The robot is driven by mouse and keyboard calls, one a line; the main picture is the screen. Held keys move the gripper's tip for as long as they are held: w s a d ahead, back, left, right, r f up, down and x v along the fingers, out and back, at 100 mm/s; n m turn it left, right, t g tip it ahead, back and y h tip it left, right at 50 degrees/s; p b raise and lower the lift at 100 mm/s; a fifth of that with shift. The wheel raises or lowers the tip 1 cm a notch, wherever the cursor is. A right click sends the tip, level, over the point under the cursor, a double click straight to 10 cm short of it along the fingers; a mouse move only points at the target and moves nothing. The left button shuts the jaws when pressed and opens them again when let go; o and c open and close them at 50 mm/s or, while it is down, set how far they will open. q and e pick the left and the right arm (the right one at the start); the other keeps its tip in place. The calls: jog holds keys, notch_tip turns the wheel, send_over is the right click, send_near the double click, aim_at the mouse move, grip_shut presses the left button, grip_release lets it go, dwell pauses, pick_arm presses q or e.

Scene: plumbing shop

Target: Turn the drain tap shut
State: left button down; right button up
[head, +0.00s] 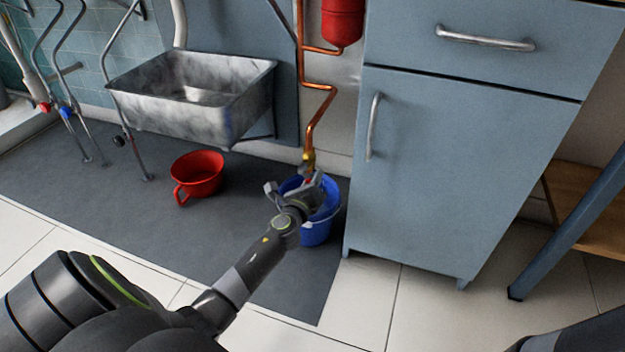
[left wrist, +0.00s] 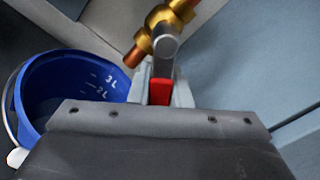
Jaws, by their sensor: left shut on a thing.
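The drain tap is a brass valve (head: 308,159) at the lower end of a copper pipe, low by the wall left of the blue cabinet. In the left wrist view the brass body (left wrist: 165,19) is at the top centre, with a grey lever and a red grip (left wrist: 160,92) pointing down between my fingers. My left gripper (head: 302,186) is shut on the red grip. In the head view the gripper hides most of the lever. A blue bucket (head: 317,236) stands under the tap. My right gripper is not in view.
The blue cabinet (head: 440,180) stands close on the right of the tap. A red vessel (head: 342,22) is above.

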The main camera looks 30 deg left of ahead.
pick_arm(q)
jog(key=r+n, duration=0.1)
jog(key=n, duration=0.2)
jog(key=d+r+n, duration=0.1)
jog(key=n, duration=0.2)
jog(key=r+n, duration=0.1)
jog(key=n, duration=0.3)
jog(key=shift+w+d+r, duration=0.2)
jog(key=shift+d, duration=0.05)
jog(key=shift+n, duration=0.3)
jog(key=c, duration=1.3)
grip_release()
jog(key=shift+c, duration=0.2)
